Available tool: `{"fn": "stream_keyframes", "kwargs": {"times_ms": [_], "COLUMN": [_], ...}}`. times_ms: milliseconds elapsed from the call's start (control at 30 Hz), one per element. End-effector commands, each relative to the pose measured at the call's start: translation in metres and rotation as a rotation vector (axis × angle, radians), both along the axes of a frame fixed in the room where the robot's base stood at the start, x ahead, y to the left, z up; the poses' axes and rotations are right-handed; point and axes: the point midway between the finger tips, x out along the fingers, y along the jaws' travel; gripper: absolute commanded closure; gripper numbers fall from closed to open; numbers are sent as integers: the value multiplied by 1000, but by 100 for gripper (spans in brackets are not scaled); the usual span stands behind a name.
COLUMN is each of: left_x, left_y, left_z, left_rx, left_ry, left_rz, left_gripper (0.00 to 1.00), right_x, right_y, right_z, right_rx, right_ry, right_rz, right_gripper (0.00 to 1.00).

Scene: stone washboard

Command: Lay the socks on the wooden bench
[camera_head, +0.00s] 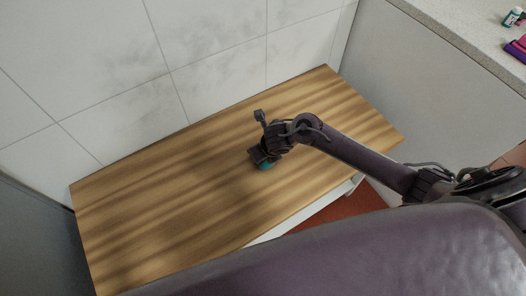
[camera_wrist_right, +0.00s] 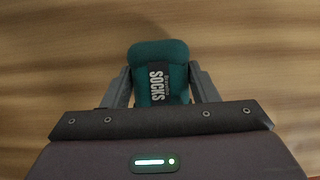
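The socks are a teal folded pair with a dark band lettered "SOCKS". In the right wrist view the socks (camera_wrist_right: 158,56) lie between the two fingers of my right gripper (camera_wrist_right: 162,80), with a finger close against each side. In the head view only a bit of the teal socks (camera_head: 265,165) shows under my right gripper (camera_head: 262,158), which is low over the wooden bench (camera_head: 180,190). The gripper hides most of the socks there. I cannot tell whether they touch the bench top. My left gripper is not in view.
The bench top is otherwise bare, with free room on both sides of the gripper. A tiled wall (camera_head: 90,60) runs behind it. A speckled counter (camera_head: 455,30) at the upper right holds a small bottle (camera_head: 512,17) and a purple-and-pink item (camera_head: 517,48).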

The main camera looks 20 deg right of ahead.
Motion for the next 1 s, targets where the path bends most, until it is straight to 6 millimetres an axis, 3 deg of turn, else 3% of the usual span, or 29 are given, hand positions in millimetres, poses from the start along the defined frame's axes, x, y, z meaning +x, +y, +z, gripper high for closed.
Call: {"fn": "stream_keyframes", "kwargs": {"times_ms": [133,467,567,833,1000], "left_x": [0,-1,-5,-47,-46], "left_y": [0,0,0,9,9], "left_z": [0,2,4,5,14], "left_rx": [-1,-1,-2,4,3], "left_ry": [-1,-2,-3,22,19], "left_rz": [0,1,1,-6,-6], "left_gripper": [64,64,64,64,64], "right_x": [0,-1,-5,-26,-38], "right_y": [0,-1,-2,-6,-8], "right_z": [0,4,17,72,98], "right_rx": [0,0,0,-1,-1], "right_ry": [0,-1,-2,-3,-2], "right_rz": [0,0,2,2,1], "right_gripper": [29,29,29,29,29]}}
